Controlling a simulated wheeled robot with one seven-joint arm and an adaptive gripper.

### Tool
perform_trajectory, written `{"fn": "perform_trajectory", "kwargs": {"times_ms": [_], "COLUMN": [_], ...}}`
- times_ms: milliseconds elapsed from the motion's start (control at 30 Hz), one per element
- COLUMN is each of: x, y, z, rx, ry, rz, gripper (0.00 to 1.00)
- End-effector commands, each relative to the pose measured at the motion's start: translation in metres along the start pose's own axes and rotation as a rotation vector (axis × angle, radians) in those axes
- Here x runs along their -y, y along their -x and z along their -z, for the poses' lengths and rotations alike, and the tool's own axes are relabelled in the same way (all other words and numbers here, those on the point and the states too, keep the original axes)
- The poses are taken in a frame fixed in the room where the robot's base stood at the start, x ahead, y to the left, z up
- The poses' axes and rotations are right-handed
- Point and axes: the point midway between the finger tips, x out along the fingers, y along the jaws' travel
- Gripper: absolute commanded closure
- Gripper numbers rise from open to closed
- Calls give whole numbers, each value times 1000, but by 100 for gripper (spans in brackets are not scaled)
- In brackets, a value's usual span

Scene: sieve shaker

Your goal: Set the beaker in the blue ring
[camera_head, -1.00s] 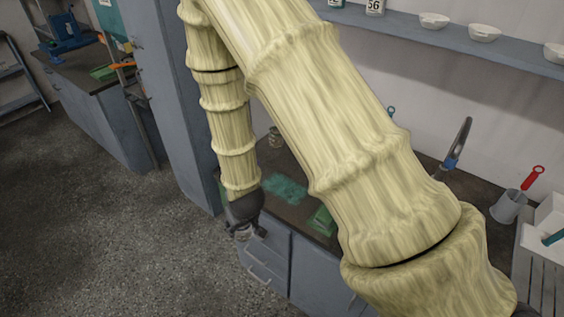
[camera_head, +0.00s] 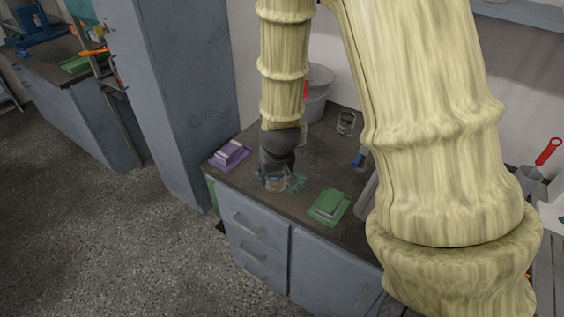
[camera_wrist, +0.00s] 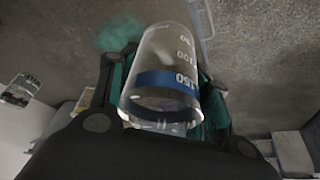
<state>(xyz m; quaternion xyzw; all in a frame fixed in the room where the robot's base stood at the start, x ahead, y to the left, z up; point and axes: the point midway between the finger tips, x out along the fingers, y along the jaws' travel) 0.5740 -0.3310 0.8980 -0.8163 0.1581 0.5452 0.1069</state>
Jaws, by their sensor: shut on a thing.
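My gripper (camera_head: 276,172) is shut on a clear glass beaker (camera_wrist: 170,65) with white graduation marks and a blue band. In the head view the held beaker (camera_head: 277,184) is small, under the dark gripper, over the front part of the bench (camera_head: 300,220). The teal patch also shows beyond the beaker in the wrist view (camera_wrist: 121,32). I cannot make out a distinct blue ring. I cannot tell whether the beaker touches the bench.
A purple stack (camera_head: 229,154) stands left of the gripper, a green block (camera_head: 329,206) to the right. A second glass beaker (camera_head: 346,123) and a grey bucket (camera_head: 318,95) stand farther back. A tall cabinet (camera_head: 185,90) flanks the bench on the left.

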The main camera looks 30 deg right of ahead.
Motion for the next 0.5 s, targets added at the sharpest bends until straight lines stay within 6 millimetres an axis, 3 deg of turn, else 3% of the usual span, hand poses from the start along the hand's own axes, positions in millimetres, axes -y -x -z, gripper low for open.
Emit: {"fn": "perform_trajectory", "kwargs": {"times_ms": [167, 500], "x": [-6, -21], "y": [-6, -37], "z": [16, 76], "rx": [-1, 0], "ry": [-10, -10], "rz": [-1, -1], "gripper": [76, 76]}}
